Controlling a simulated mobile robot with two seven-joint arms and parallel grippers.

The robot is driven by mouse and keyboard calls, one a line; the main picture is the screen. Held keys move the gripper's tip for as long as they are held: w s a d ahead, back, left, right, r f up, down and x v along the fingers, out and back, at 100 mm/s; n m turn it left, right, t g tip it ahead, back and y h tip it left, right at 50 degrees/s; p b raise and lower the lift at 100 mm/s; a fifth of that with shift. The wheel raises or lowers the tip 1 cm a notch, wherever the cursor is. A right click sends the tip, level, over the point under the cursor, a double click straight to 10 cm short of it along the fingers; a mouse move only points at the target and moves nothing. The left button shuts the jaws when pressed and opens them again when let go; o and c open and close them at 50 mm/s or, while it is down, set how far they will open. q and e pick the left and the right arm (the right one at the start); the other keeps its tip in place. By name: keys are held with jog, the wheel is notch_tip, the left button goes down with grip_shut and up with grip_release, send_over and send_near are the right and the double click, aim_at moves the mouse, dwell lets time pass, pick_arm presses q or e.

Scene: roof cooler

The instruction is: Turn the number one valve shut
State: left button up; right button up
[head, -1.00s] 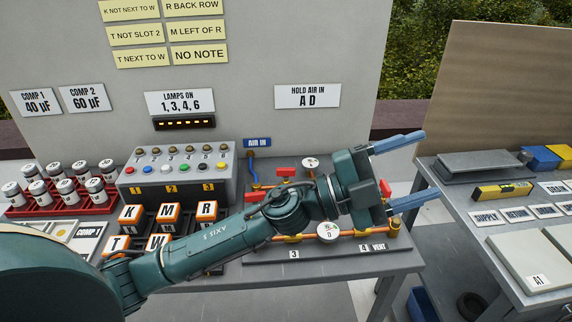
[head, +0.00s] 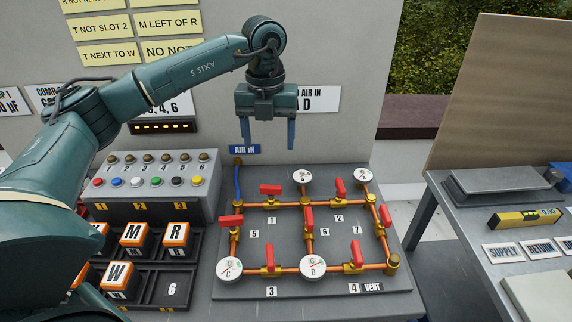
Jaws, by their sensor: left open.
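The number one valve has a red handle (head: 270,189) on the back copper pipe of the grey valve board, just behind the label 1 (head: 271,220). Its handle lies left to right, roughly along its pipe. My left gripper (head: 268,135) is open and empty, fingers pointing down. My right gripper is not in view.
Other red handles, such as valve 2 (head: 340,189) and valve 5 (head: 231,220), stand close by. White round gauges (head: 303,176) sit at pipe joints. A lamp button box (head: 150,205) is left of the board. A second table (head: 470,220) is at right.

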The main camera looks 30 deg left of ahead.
pick_arm(q)
send_near(270, 186)
jog(key=shift+s+f+p, duration=0.1)
jog(key=shift+s+p, duration=0.05)
jog(key=shift+p, duration=0.3)
notch_tip(270, 186, down, 7)
jog(key=shift+f+p, duration=0.2)
jog(key=shift+p, duration=0.35)
jog(key=shift+f, duration=0.5)
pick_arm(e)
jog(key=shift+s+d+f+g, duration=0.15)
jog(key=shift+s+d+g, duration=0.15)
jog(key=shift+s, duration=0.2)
pick_arm(q)
jog(key=c, duration=1)
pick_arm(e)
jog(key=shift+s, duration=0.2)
